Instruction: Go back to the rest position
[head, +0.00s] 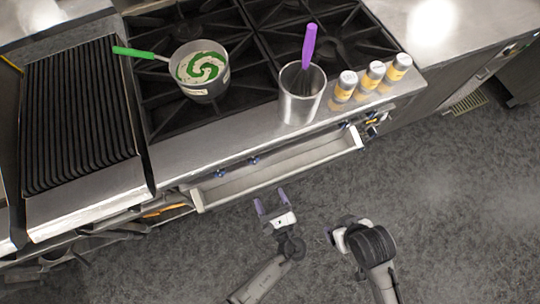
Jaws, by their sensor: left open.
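My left gripper (271,201) is open and empty, over the dark floor just in front of the stove's front edge. Its two purple-tipped fingers point toward the stove and stand apart. My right gripper (333,234) is to its right, also over the floor and clear of the stove. Its fingers are mostly hidden behind its own wrist, so its jaw opening does not show clearly. Neither gripper touches anything that I can see.
A pot (205,91) with green and white contents and a green-handled utensil (135,53) stands on the burners. A steel container (299,107) holds a purple-handled whisk (308,46). Several yellow-labelled shakers (371,77) stand beside it. A ribbed grill (78,115) is left. The floor is open.

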